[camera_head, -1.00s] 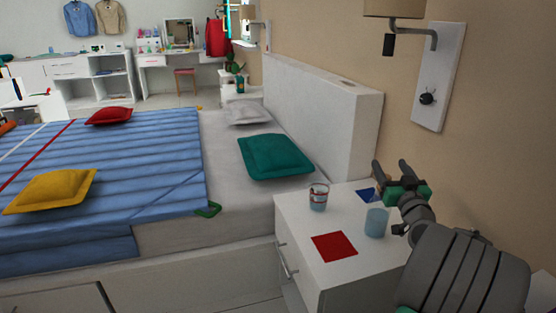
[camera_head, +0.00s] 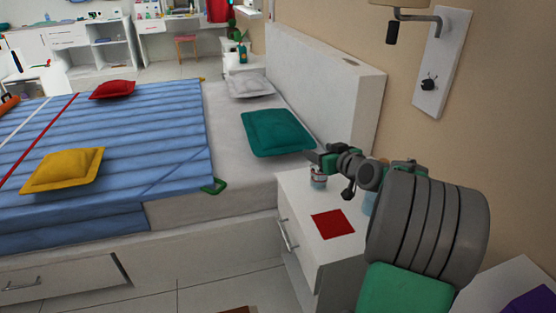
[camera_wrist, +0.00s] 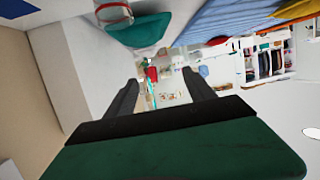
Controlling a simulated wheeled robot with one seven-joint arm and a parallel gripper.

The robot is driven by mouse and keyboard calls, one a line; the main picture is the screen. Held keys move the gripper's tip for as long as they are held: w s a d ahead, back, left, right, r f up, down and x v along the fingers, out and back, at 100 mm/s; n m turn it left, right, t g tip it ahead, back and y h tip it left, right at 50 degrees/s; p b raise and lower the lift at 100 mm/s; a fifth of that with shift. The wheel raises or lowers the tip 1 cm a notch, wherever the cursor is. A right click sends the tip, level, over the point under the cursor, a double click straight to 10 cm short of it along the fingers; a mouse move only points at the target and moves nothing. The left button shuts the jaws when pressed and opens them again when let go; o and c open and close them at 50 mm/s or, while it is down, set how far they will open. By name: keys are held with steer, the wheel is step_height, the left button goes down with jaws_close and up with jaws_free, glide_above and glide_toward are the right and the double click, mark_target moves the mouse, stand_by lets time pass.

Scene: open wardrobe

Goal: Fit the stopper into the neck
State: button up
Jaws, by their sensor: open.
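A small clear glass (camera_head: 318,182) with a red and dark pattern stands on the white nightstand (camera_head: 304,240); its upper part is partly hidden by my gripper. A light blue cup (camera_head: 369,203) stands farther right, mostly covered by my arm. I cannot make out a stopper or a bottle neck. My gripper (camera_head: 316,157) is over the nightstand's far side, above the glass, pointing left toward the bed. In the wrist view its two dark fingers (camera_wrist: 162,88) stand apart with nothing between them. A glass rim (camera_wrist: 114,13) shows there at the top edge.
A red square (camera_head: 333,224) lies flat on the nightstand. The white headboard (camera_head: 322,85) and a teal pillow (camera_head: 277,132) are just beyond my gripper. A wall lamp plate (camera_head: 441,65) is at the right.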

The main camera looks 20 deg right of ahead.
steer(key=s+a+r+g+p, duration=0.1)
steer(key=s+a+g+p, duration=0.1)
steer(key=a+g, duration=0.2)
steer(key=s+a+n+g+p, duration=0.1)
steer(key=a+g+p, duration=0.2)
steer(key=a, duration=0.8)
steer(key=g, duration=0.2)
steer(key=shift+s+a+r+g, duration=0.3)
steer(key=shift+s+r, duration=0.1)
steer(key=s+a+r+g+p, duration=0.1)
steer(key=s+a+r+p, duration=0.7)
steer(key=s+r+p, duration=0.5)
steer(key=s+a+m+p, duration=0.1)
steer(key=s+a+p, duration=0.2)
steer(key=s+p, duration=0.3)
steer(key=s, duration=0.3)
steer(key=shift+s+r+g, duration=0.15)
steer(key=shift+r+g, duration=0.1)
steer(key=shift+g, duration=0.15)
